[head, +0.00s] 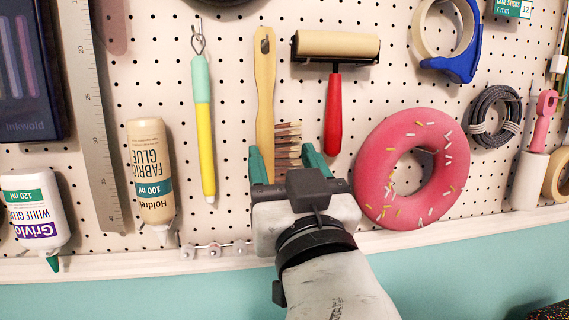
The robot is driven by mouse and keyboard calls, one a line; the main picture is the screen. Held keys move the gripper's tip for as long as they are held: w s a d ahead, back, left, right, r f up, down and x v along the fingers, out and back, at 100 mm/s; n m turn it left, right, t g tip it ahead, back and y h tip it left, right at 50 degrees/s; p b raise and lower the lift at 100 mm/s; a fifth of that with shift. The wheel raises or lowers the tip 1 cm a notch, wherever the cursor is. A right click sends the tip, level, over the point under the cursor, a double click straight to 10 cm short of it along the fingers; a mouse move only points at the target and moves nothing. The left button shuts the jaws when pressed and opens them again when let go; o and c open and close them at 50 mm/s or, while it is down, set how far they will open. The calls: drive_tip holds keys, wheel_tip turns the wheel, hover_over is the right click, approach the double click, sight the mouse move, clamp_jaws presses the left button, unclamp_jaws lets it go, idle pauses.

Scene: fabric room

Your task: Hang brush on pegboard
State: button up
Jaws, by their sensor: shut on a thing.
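A wooden brush (265,90) with a long pale handle stands upright in front of the white pegboard (235,50), its handle pointing up. Its brown bristles (287,141) face right. My gripper (290,160), with green fingers, is at the brush's lower end. The fingers are shut on the brush, one on each side of it. The handle's top is very close to the board. I cannot tell whether it touches the board or a peg. The lowest part of the brush is hidden behind my gripper.
A red-handled roller (334,110) and a pink donut (372,165) hang close on the right. A yellow and mint pen (205,135) and a fabric glue bottle (151,170) hang left. A small hook rail (213,250) sits low on the board, above the white ledge (120,265).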

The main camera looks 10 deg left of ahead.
drive_tip(key=o, duration=1.2)
drive_tip(key=shift+c, duration=0.2)
